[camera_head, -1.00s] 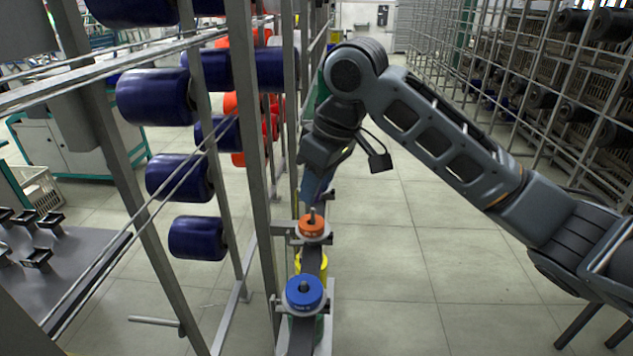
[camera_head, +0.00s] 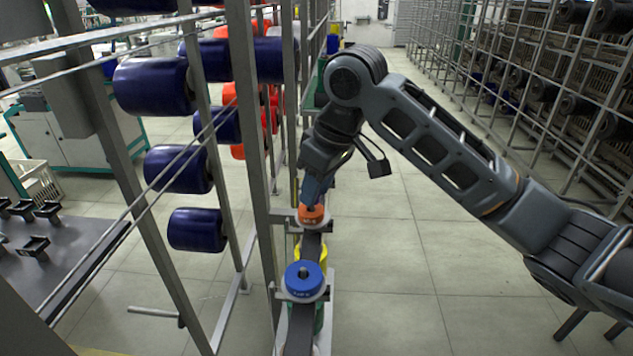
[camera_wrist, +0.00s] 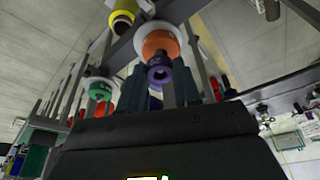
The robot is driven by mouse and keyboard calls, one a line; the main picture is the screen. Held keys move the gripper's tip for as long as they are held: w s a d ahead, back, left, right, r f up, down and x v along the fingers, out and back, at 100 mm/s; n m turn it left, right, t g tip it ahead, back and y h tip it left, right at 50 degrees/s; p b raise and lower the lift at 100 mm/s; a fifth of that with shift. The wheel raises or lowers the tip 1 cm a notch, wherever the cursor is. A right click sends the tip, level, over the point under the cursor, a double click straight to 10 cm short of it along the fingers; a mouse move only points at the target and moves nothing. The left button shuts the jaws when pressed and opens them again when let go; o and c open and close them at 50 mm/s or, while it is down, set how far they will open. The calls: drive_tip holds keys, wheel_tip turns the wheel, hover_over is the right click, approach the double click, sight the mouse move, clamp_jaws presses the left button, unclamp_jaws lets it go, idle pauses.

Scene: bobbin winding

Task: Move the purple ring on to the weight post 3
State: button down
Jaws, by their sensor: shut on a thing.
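The purple ring (camera_wrist: 159,68) shows in the wrist view between the blue-grey fingers of my gripper (camera_wrist: 162,88), which are shut on it. It overlaps the orange weight (camera_wrist: 160,43); I cannot tell whether they touch. A round grey shape shows in the ring's centre. In the head view my gripper (camera_head: 312,197) points down right at the orange weight (camera_head: 312,216) on the narrow rail. The purple ring is hidden there. No post label is readable enough to tell which one is post 3.
A blue weight (camera_head: 304,279) sits on a post nearer to me, with a yellow one (camera_head: 322,256) partly hidden behind it. The wrist view shows a green weight (camera_wrist: 101,90) and a yellow one (camera_wrist: 122,20). A steel frame (camera_head: 262,200) with spools stands close left. Floor at right is clear.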

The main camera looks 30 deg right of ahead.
drive_tip(key=shift+f+b, duration=0.35)
drive_tip(key=shift+f, duration=0.5)
drive_tip(key=c, duration=0.7)
unclamp_jaws()
drive_tip(key=shift+r, duration=0.15)
drive_tip(key=shift+v, duration=3.8)
